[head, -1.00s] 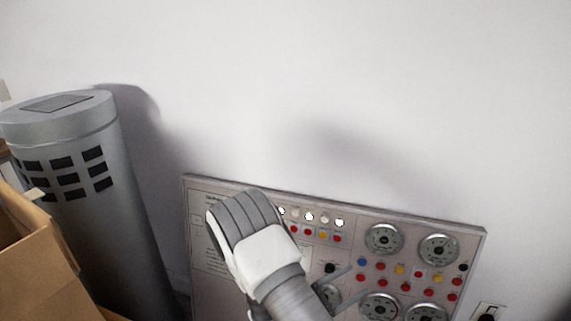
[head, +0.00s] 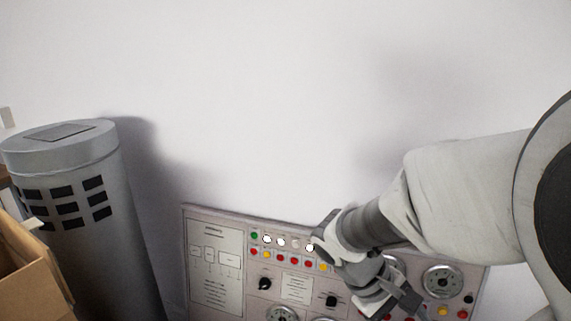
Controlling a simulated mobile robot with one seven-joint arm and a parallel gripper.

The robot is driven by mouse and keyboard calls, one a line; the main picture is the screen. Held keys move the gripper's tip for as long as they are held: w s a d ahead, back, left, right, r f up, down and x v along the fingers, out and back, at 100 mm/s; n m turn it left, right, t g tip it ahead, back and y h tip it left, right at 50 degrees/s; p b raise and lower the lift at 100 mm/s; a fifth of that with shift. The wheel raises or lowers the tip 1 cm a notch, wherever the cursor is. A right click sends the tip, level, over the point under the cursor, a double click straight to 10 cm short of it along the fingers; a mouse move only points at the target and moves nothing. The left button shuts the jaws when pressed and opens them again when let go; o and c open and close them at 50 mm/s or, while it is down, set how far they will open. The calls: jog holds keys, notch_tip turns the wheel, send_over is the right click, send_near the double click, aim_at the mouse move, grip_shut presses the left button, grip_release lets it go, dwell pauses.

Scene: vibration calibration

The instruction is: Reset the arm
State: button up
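My arm (head: 450,195) comes in from the right side of the head view and bends down in front of the control panel. My gripper (head: 405,300) is at the lower right, in front of the panel's buttons and dials. Its fingers are small and partly cut off or hidden, so I cannot tell whether they are open or shut. I see no object held in it. The control panel (head: 215,222) is grey with coloured buttons, black knobs, round dials and a printed diagram. My arm hides part of its right half.
A grey cylinder (head: 85,240) with dark square vents stands at the left. An open cardboard box (head: 28,290) is in front of it at the lower left. The white wall (head: 250,90) behind is bare, with free room above the panel.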

jog(key=s+a+r+m+t+y, duration=0.5)
jog(key=s+a+r+t+y, duration=0.15)
jog(key=r, duration=0.35)
notch_tip(320, 180, up, 15)
jog(key=p, duration=1.5)
jog(key=shift+w, duration=0.45)
jog(key=shift+d+f+t+y, duration=0.1)
jog(key=shift+f+t+y, duration=0.05)
jog(key=shift+t+y, duration=0.1)
